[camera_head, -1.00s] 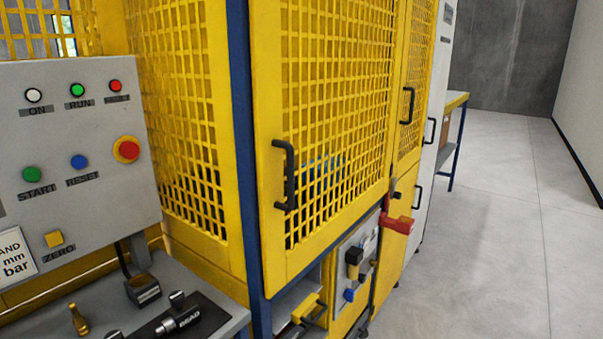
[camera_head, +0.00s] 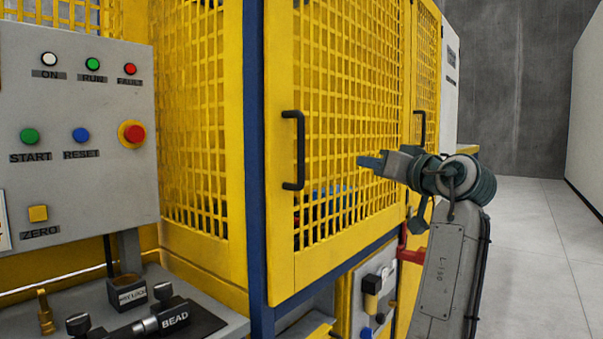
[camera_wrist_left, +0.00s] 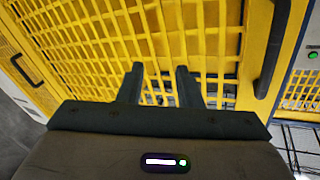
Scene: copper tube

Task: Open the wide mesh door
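The wide mesh door (camera_head: 279,230) is a yellow panel with a square grid, and it looks shut. Its black bar handle (camera_head: 299,150) stands upright near the door's left edge. In the left wrist view the door's mesh (camera_wrist_left: 215,45) fills the middle, and its handle (camera_wrist_left: 269,60) is at the right. My left gripper (camera_head: 368,162) is in front of the right part of the mesh, to the right of the handle and apart from it. In the left wrist view its two fingers (camera_wrist_left: 160,82) are spread with nothing between them. My right gripper is not in view.
A grey control panel (camera_head: 75,120) with buttons stands at the left, above a bench with a black BEAD block (camera_head: 178,320). A narrower mesh door with a black handle (camera_head: 419,127) is farther right. A red lever (camera_head: 409,255) sits below. Open floor (camera_head: 535,240) lies at the right.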

